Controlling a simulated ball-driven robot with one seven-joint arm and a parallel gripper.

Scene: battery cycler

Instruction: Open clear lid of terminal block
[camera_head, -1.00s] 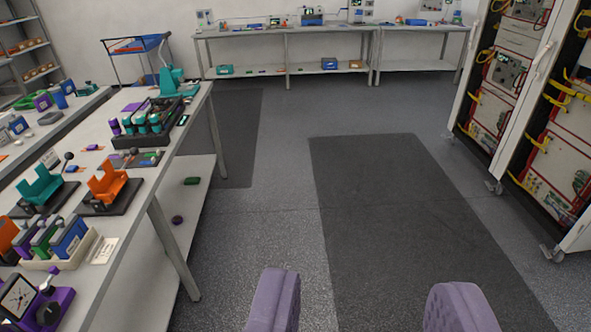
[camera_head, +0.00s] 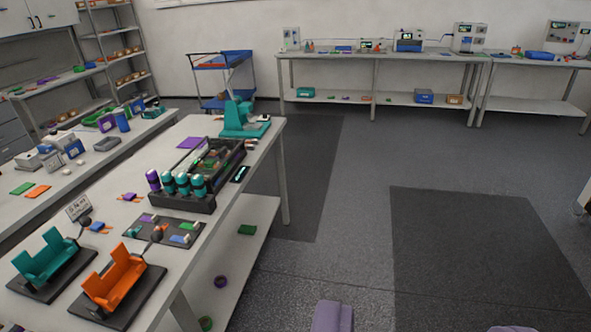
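My gripper (camera_head: 421,326) shows only as two purple fingertips at the bottom edge of the view. They stand wide apart with nothing visible between them, over the open floor. I cannot make out a terminal block or a clear lid anywhere in this view. The tall cabinets with red panels and yellow cables are out of view, apart from a pale sliver at the right edge.
A long bench (camera_head: 212,251) on the left holds an orange cradle (camera_head: 118,277), a teal cradle (camera_head: 50,258) and a black tray (camera_head: 187,202). A blue cart (camera_head: 222,61) and a back bench (camera_head: 375,58) stand behind. The floor with dark mats (camera_head: 480,255) is clear.

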